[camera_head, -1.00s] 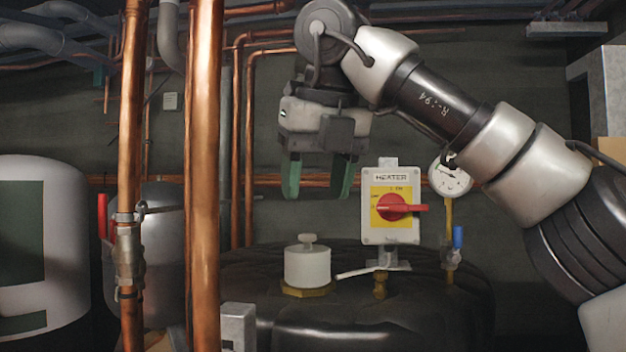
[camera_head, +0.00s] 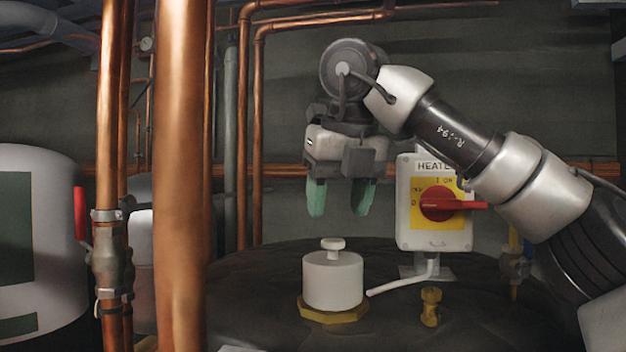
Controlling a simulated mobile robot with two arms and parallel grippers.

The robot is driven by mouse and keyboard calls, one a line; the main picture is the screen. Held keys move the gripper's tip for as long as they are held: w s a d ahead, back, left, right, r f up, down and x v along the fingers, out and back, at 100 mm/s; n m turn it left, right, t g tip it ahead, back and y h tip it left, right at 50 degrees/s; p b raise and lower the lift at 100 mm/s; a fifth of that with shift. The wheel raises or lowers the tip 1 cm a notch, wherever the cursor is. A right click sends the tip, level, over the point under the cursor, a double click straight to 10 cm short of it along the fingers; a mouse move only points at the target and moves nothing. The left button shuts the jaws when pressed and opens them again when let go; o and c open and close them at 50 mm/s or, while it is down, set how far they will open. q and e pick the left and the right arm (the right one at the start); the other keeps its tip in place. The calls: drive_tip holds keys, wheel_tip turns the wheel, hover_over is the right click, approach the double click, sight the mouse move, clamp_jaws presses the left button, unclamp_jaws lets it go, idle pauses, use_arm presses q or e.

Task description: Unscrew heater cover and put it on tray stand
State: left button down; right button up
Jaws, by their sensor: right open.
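The white heater cover (camera_head: 333,281) is a short cylinder with a small knob (camera_head: 332,244) on top. It sits upright on a brass hexagonal fitting (camera_head: 333,313) on top of the dark tank (camera_head: 262,275). My right gripper (camera_head: 340,212) points down with its green fingers apart and empty. It appears above the cover's knob, with a gap between them in the picture. The left gripper is not in view. I do not see a tray stand.
The heater switch box (camera_head: 434,232) with its red knob stands right of the cover. A white lever (camera_head: 400,284) lies close beside the cover. Thick copper pipes (camera_head: 180,180) rise in front on the left. A white tank (camera_head: 38,245) stands at far left.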

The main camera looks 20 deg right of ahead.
sight(334, 240)
drive_tip(key=shift+w+a+f+b, duration=0.2)
drive_tip(key=shift+f+b, duration=0.05)
drive_tip(key=shift+f, duration=0.35)
drive_tip(key=shift+w+a+f+b, duration=0.15)
drive_tip(key=shift+f+b, duration=0.05)
drive_tip(key=shift+f, duration=0.4)
drive_tip(key=shift+w+d+f+b, duration=0.25)
drive_tip(key=shift+d+f+b, duration=0.1)
drive_tip(key=shift+f, duration=0.3)
drive_tip(key=shift+w+d+f+b, duration=0.25)
drive_tip(key=shift+d+f+b, duration=0.1)
drive_tip(key=shift+f, duration=0.25)
drive_tip(key=shift+w+d+f, duration=0.15)
drive_tip(key=shift+w+f, duration=0.05)
drive_tip(key=shift+f, duration=0.1)
drive_tip(key=shift+w+f, duration=0.1)
drive_tip(key=shift+f, duration=0.1)
drive_tip(key=shift+a, duration=0.3)
drive_tip(key=c, duration=0.9)
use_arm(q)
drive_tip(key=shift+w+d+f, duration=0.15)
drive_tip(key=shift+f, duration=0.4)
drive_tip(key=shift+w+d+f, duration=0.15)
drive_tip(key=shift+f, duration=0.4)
